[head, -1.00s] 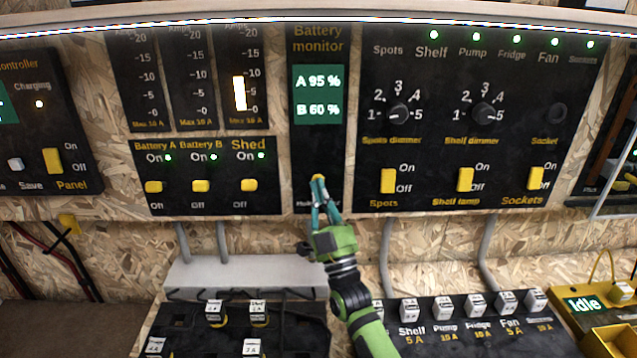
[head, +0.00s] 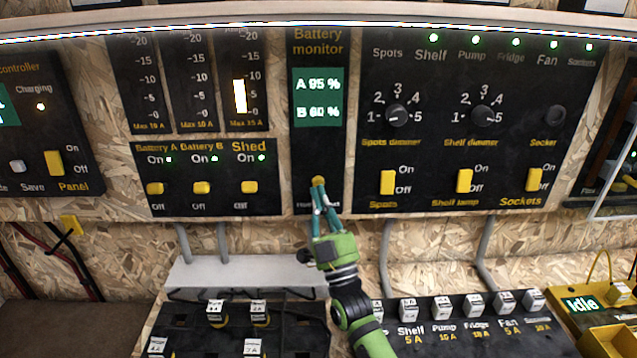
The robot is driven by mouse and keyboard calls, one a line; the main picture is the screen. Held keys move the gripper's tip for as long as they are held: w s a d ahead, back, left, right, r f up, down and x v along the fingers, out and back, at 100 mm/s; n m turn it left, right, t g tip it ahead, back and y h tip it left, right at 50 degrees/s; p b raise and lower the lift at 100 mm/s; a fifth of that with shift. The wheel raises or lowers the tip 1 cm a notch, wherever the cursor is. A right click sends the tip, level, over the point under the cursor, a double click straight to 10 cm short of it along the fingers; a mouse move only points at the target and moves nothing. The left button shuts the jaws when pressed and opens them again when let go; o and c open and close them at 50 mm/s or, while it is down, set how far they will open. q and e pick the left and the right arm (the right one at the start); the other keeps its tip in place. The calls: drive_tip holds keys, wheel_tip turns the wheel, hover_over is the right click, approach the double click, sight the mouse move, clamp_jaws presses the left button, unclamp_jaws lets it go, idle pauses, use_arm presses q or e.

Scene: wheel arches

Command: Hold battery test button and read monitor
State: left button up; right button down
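The battery monitor (head: 319,155) is a tall black panel at top centre. Its green screen (head: 318,97) reads A 95 % and B 60 %. My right gripper (head: 318,184) is in front of the panel's lower part, its fingertips together and pointing up. A small yellow patch shows at the tips; I cannot tell whether it is the test button or part of the fingertips, nor whether the tips touch the panel. The fingers partly cover the label at the panel's bottom. My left gripper is not in view.
Left of the monitor is a panel with Battery A, Battery B and Shed switches (head: 249,187), all lit. On the right is a panel with dimmer knobs (head: 397,116) and yellow switches (head: 388,182). Below stand a grey ledge (head: 240,272) and fuse boards (head: 470,335).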

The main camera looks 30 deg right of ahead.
drive_tip(key=s, duration=0.1)
drive_tip(key=s+a+p, duration=0.1)
drive_tip(key=s, duration=0.1)
drive_tip(key=s+a+p, duration=0.1)
drive_tip(key=shift+s+a, duration=0.1)
drive_tip(key=shift+s, duration=0.15)
drive_tip(key=shift+f, duration=0.1)
idle(0.6)
